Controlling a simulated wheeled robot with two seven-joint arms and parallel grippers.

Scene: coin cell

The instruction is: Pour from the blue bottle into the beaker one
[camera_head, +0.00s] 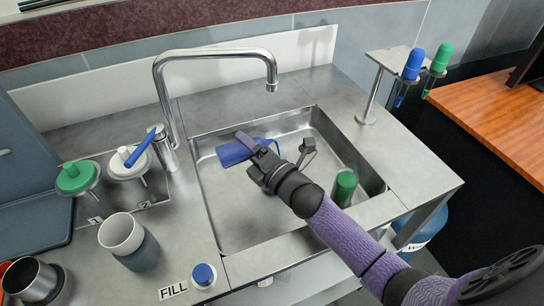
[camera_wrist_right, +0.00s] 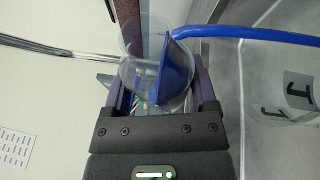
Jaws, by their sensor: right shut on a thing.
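My right gripper (camera_head: 258,152) is over the sink, its jaws shut on a blue thing (camera_head: 232,153) that lies tilted, nearly on its side; I take it for the blue bottle. In the right wrist view a clear, round vessel with blue in it (camera_wrist_right: 158,70) is between the purple fingers of the gripper (camera_wrist_right: 155,98). At the left, a green-topped vessel (camera_head: 75,178) stands by the mark 1, and a white-topped one (camera_head: 130,160) by the mark 2. Which vessel is the beaker one is not clear. My left gripper is not in view.
The tap (camera_head: 215,55) arches over the sink (camera_head: 215,205). A green thing (camera_head: 345,187) stands in the sink. A rack at the right holds a blue (camera_head: 413,64) and a green tube (camera_head: 441,57). A two-tone cup (camera_head: 122,235) and a blue-capped bottle (camera_head: 204,275) stand in front.

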